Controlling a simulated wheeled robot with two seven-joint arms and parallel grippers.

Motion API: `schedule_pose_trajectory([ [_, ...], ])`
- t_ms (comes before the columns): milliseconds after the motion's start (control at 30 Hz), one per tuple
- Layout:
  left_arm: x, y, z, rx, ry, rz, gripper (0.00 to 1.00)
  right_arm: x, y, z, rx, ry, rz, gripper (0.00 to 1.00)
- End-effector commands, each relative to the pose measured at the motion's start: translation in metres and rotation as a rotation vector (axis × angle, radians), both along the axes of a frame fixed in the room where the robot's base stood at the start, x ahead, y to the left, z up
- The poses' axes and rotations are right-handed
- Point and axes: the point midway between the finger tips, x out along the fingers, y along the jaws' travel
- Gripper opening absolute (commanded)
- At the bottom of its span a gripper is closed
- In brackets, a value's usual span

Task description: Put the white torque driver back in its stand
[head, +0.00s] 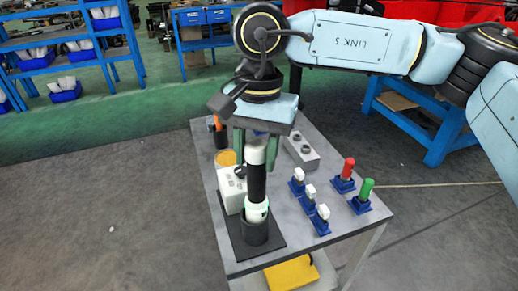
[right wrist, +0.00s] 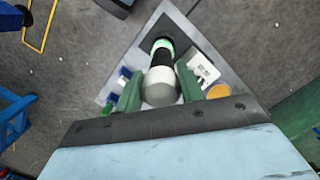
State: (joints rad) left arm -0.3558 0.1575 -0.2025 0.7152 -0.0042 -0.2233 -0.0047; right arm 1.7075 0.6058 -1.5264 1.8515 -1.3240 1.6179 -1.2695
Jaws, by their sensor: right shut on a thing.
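The white torque driver (head: 257,182), with a black grip and a green ring near its lower end, stands about upright in the head view. My right gripper (head: 256,150) points down and its green fingers are shut around the driver's upper part. The right wrist view shows the driver's rounded white top (right wrist: 160,88) between the fingers. The stand is a dark round cup (head: 255,233) on a dark square plate at the table's near left corner. The driver's lower end is at the cup's mouth and seems to be inside; how deep is hidden. My left gripper is in neither view.
A white box (head: 231,190) stands close left of the driver, with a yellow roll (head: 226,158) behind it. A grey block (head: 302,151), several blue holders with white pieces (head: 309,193), a red cylinder (head: 348,168) and a green cylinder (head: 366,189) stand to the right.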

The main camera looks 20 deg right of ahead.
Motion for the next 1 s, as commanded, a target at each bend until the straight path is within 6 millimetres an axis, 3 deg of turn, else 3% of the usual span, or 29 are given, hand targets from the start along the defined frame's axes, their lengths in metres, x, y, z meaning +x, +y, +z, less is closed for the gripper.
schedule_pose_trajectory([
  [33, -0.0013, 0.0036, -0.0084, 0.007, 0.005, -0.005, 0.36, -0.0003, -0.0017, -0.0088, -0.007, 0.002, -0.001, 0.00],
  [200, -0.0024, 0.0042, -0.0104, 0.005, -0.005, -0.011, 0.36, -0.0005, -0.0022, -0.0151, -0.009, 0.003, -0.002, 0.00],
  [233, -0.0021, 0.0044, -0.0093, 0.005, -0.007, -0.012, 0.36, -0.0004, -0.0023, -0.0147, -0.009, 0.003, -0.002, 0.41],
  [400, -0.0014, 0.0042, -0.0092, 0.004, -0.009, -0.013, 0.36, -0.0004, -0.0018, -0.0148, -0.008, 0.003, -0.001, 0.63],
  [1000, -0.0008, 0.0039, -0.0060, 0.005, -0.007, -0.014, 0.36, 0.0001, -0.0015, -0.0096, -0.005, 0.003, 0.000, 0.63],
])
